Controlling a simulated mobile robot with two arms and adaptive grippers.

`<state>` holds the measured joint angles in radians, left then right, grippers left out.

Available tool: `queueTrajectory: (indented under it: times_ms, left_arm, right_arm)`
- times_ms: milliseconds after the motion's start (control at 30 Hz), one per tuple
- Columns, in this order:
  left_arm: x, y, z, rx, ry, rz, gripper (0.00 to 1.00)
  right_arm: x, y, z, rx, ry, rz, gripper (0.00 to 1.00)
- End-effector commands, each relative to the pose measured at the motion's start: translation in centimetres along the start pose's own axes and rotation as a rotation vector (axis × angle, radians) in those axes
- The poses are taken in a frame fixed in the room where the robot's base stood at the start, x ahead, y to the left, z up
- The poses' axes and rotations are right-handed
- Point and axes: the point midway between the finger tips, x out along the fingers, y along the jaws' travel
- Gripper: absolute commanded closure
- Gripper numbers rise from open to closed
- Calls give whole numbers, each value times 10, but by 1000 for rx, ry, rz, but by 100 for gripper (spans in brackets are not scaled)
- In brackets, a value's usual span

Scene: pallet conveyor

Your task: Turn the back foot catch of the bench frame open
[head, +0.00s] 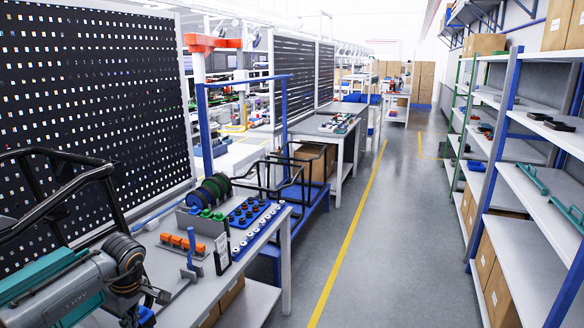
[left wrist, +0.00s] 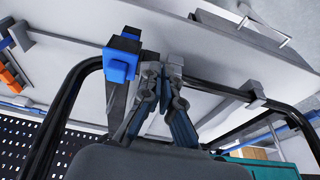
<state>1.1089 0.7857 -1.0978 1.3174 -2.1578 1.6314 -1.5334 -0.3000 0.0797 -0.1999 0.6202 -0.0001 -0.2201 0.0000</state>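A black tubular frame (head: 72,195), which looks like the bench frame, rises at the left of the head view. Its bent tube (left wrist: 72,88) also shows in the left wrist view. A blue catch block (left wrist: 121,62) sits by this tube, just left of my left gripper's fingertips. A grey clamp-like block (left wrist: 257,98) sits on the tube to the right. My left gripper (left wrist: 161,68) has its fingertips close together beside the blue block; whether they grip anything is unclear. In the head view my left gripper (head: 150,298) is low at the left, partly cut off. My right gripper is not visible.
A black perforated panel (head: 95,100) stands behind. Shelves (head: 535,190) line the right; the grey aisle between is clear.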

Motion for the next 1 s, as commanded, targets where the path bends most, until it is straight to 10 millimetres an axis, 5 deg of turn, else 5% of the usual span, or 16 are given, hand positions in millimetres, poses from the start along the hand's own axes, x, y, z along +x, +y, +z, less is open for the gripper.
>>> queueTrajectory:
  times_ms: [467, 1000]
  left_arm:
    - [-2, -6, -1, -13, 15, -4, 100]
    - [-60, -4, -12, -7, 8, 3, 100]
  right_arm:
    - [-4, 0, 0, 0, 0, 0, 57]
    - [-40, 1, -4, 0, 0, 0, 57]
